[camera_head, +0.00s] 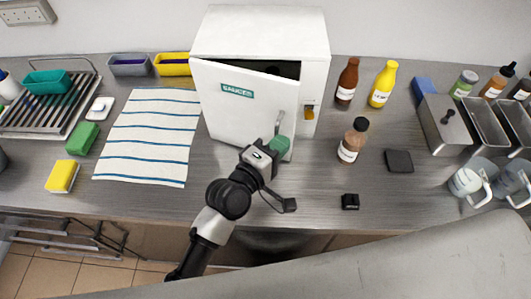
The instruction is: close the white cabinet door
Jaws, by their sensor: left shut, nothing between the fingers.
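The white cabinet (262,38) stands on the grey counter against the back wall. Its white door (232,112), with a green label reading "SAUCES", is partly open and swung out toward me. A dark gap shows above the door's top edge. A metal handle (281,124) is on the door's right side. My left gripper (278,146) is shut and empty at the lower right of the door, just below the handle. Whether it touches the door cannot be told. My right gripper is not in view.
A striped towel (150,137) lies left of the cabinet. A brown-red sauce bottle (347,80), a yellow bottle (384,84) and a brown bottle (352,142) stand to its right. A black block (350,202) lies near the front edge. Glass pitchers (470,182) stand far right.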

